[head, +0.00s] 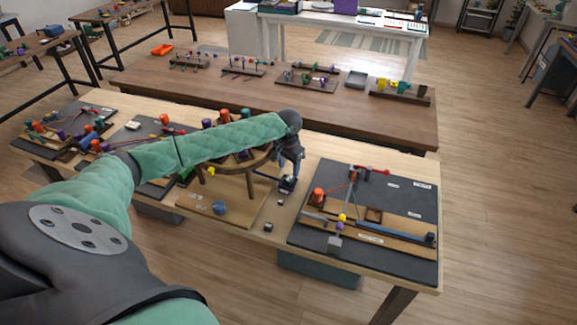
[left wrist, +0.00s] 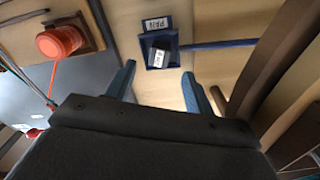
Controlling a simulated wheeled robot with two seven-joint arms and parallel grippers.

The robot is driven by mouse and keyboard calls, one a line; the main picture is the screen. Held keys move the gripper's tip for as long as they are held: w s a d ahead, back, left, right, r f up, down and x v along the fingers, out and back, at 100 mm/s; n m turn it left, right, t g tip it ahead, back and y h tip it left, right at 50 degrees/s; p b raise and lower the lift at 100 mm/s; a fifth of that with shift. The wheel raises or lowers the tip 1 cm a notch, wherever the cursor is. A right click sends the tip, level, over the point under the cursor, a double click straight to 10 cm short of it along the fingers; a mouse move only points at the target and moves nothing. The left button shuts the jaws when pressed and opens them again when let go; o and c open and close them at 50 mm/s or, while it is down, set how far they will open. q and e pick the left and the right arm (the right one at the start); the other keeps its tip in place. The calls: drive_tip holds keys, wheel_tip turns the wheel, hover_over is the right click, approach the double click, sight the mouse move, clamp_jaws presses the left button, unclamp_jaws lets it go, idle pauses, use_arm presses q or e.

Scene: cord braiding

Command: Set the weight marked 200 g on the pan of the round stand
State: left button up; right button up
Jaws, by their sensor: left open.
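The round stand (head: 204,185) is wooden, with a ring top and legs, partly hidden behind my left arm. Its small blue pan (head: 288,184) sticks out at the right; in the left wrist view the blue pan (left wrist: 148,62) lies beside a plate reading PAN. A dark weight with a white label (left wrist: 160,58) appears to sit in the pan; its mark is too small to read. My left gripper (head: 290,170) is above the pan. Its two blue fingers (left wrist: 158,70) are spread apart, with the weight beyond and between their tips. My right gripper is out of view.
Small dark blocks (head: 268,227) stand on the table front of the pan. A dark board with an orange spool (head: 318,195) and cords lies to the right. A blue round object (head: 219,208) is on the stand's wooden base. A second table (head: 330,108) stands behind.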

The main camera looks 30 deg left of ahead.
use_arm(q)
drive_tip(key=shift+s+d+f, duration=0.25)
drive_tip(key=shift+s+f, duration=0.1)
drive_tip(key=shift+f, duration=0.25)
drive_tip(key=shift+w+a+r+b, duration=0.15)
drive_tip(key=shift+r+b, duration=0.2)
drive_tip(key=shift+r, duration=0.25)
drive_tip(key=shift+w+d+r+b, duration=0.1)
drive_tip(key=shift+r+b, duration=0.25)
drive_tip(key=shift+r, duration=0.2)
wheel_tip(320, 180, up, 7)
drive_tip(key=b, duration=0.1)
drive_tip(key=shift+a+f, duration=0.2)
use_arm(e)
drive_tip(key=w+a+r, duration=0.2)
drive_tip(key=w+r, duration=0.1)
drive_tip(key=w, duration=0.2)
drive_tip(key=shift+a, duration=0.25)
